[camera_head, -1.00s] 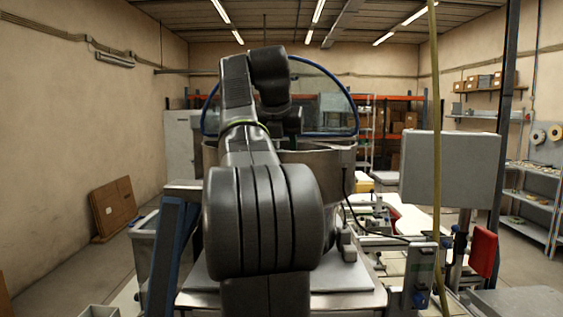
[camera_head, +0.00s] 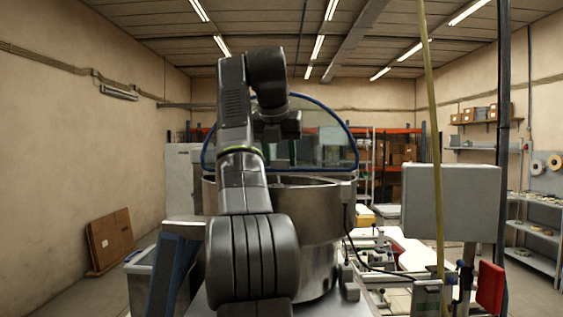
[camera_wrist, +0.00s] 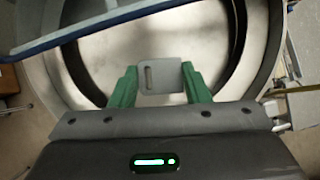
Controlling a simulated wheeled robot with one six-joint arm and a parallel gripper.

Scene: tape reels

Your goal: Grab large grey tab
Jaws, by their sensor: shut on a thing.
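The large grey tab (camera_wrist: 160,76) is a flat grey plate with a slot near its left side. It shows in the wrist view between the two green fingers of my gripper (camera_wrist: 160,85). The gripper is shut on it, one finger at each side edge. The tab is held over the round metal bowl (camera_wrist: 205,40), which also shows in the head view (camera_head: 318,235). In the head view my arm hides the fingertips and the tab.
A clear guard with a blue rim (camera_head: 335,110) stands over the bowl; its blue edge (camera_wrist: 100,28) crosses the wrist view's upper left. A grey box panel (camera_head: 450,202) and a thin upright pole (camera_head: 432,150) stand to the right. A brown board (camera_head: 110,240) leans on the left wall.

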